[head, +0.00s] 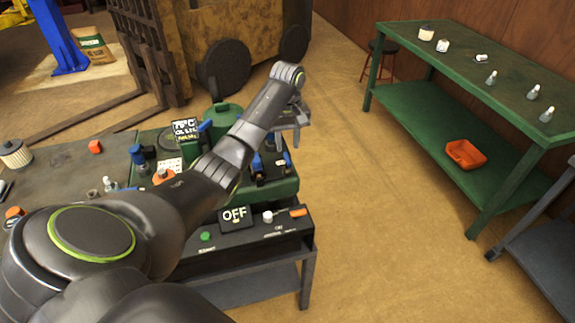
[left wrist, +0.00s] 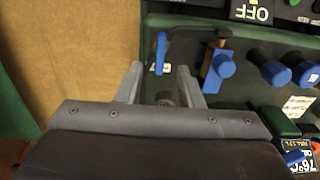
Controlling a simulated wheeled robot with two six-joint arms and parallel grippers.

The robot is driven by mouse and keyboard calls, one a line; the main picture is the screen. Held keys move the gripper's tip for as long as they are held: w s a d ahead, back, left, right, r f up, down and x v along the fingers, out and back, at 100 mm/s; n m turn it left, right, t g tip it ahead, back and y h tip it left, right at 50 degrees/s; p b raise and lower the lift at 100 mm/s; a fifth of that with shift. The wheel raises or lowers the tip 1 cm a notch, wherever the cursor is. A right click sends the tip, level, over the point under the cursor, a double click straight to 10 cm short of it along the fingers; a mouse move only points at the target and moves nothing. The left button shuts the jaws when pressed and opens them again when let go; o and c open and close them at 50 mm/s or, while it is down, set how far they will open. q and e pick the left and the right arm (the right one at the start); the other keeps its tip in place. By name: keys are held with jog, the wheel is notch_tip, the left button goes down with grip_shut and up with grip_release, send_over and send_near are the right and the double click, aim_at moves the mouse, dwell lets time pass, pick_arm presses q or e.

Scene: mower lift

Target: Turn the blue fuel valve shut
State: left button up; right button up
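The blue valve handle (left wrist: 160,53) shows in the left wrist view as a thin upright blue lever at the front end of the green machine. My left gripper (left wrist: 158,72) is open. Its two grey fingers stand left and right of the handle's line, with the handle just past the tips; I cannot tell whether they touch. In the head view my left gripper (head: 294,124) hangs over the right end of the green machine (head: 272,190). A blue knob on a brass fitting (left wrist: 222,66) sits right of the handle. My right gripper is out of view.
More blue knobs (left wrist: 275,72) line the machine. A green bench (head: 480,70) with small bottles stands at the right. The floor between is clear.

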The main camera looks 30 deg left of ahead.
aim_at(287, 158)
pick_arm(q)
notch_tip(287, 158, down, 6)
jog(key=shift+f+p, duration=0.25)
jog(key=shift+p, duration=0.15)
grip_shut()
